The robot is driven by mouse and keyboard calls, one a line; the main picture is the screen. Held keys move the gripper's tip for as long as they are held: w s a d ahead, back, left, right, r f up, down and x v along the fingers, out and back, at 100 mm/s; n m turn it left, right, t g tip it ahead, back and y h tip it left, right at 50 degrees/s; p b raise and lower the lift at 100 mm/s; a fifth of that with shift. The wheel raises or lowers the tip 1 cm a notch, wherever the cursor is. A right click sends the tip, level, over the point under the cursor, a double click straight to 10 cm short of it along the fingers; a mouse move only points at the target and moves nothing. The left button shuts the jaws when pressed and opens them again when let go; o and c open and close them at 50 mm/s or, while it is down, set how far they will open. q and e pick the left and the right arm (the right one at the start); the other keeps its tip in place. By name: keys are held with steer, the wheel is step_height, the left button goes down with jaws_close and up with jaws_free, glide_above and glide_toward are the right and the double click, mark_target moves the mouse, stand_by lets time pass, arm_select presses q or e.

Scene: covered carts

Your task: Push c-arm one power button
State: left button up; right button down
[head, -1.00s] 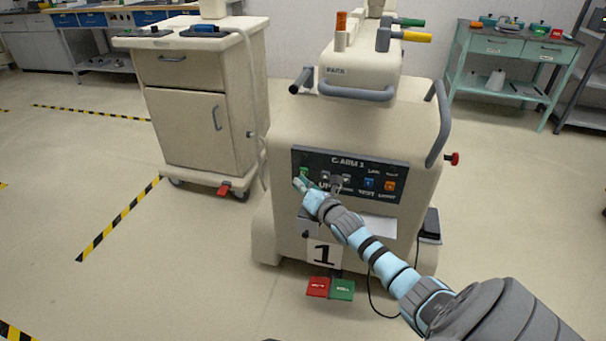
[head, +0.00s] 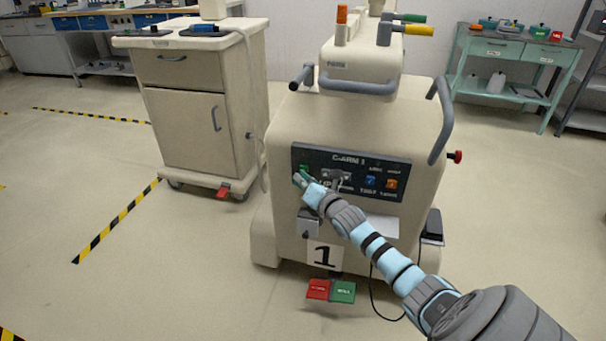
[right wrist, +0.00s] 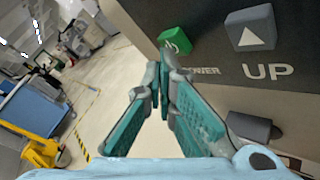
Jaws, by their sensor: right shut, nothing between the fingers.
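The C-arm 1 unit (head: 355,125) is a cream cabinet with a large "1" label. Its dark control panel (head: 378,166) carries several buttons. The green power button (head: 304,169) is at the panel's left end. In the right wrist view the green button (right wrist: 176,40) sits above the word "POWER", part of which is hidden. My right gripper (head: 298,178) is shut and empty, its fingertips just below the green button. In the right wrist view its fingertips (right wrist: 164,62) are very close to the button's lower edge; I cannot tell whether they touch. My left gripper is not in view.
A grey UP button (right wrist: 251,28) is right of the green one. Blue (head: 370,182) and orange (head: 391,184) buttons are farther right. Red (head: 318,289) and green (head: 343,291) pedals lie at the base. A cream cart (head: 205,110) stands to the left.

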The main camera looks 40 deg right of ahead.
steer(key=shift+w+d+b, duration=0.1)
steer(key=shift+d+b, duration=0.05)
steer(key=shift+b, duration=0.3)
stand_by(0.4)
steer(key=shift+s+a+p, duration=0.35)
steer(key=shift+a+p, duration=0.2)
steer(key=shift+p, duration=0.6)
steer(key=s+a, duration=0.1)
steer(key=a, duration=0.1)
steer(key=s+a+p, duration=0.1)
steer(key=s+a, duration=0.1)
steer(key=a, duration=0.1)
steer(key=shift+s, duration=0.2)
